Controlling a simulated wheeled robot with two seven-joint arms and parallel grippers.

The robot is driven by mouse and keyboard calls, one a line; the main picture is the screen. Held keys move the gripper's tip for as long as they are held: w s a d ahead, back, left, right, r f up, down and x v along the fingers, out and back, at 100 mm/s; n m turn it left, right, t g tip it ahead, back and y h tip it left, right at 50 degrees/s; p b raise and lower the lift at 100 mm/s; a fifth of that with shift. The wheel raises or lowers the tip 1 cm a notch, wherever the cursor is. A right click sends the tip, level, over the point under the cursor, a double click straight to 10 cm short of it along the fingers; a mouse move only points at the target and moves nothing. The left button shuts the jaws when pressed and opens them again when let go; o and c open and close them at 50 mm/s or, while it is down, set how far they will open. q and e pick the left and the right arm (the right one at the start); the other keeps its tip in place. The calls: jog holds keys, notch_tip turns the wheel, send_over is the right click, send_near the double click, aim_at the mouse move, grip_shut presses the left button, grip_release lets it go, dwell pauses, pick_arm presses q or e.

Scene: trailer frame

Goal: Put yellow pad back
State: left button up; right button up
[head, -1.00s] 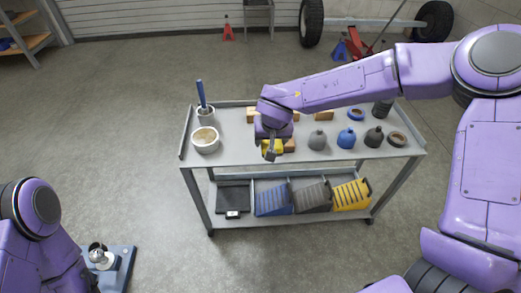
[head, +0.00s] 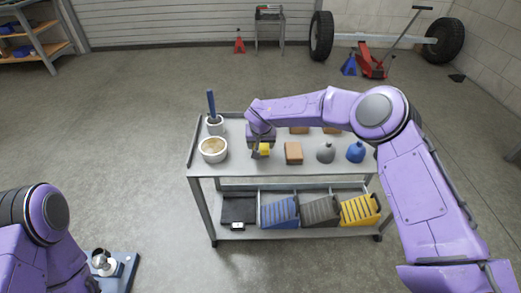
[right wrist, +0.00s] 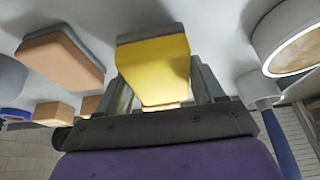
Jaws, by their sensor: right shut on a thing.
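The yellow pad (head: 264,149) is between the fingers of my right gripper (head: 261,152), over the left part of the grey cart top. The right wrist view shows the yellow pad (right wrist: 155,70) up close, with a thin grey layer along one edge and the gripper fingers on both sides. The pad is very near the cart top; I cannot tell whether it touches. A tan block (head: 293,153) stands just right of the gripper, also in the wrist view (right wrist: 62,60). My left arm shows at the lower left, but its gripper is out of view.
A white bowl (head: 213,149) and a cup with a blue-handled tool (head: 212,110) stand left of the gripper.

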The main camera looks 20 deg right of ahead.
aim_at(260, 149)
jog(key=shift+f, duration=1.7)
jog(key=o, duration=1)
jog(key=shift+r, duration=0.15)
jog(key=v, duration=1)
jog(key=shift+s+p, duration=0.35)
jog(key=shift+p, duration=0.05)
jog(key=shift+r, duration=0.1)
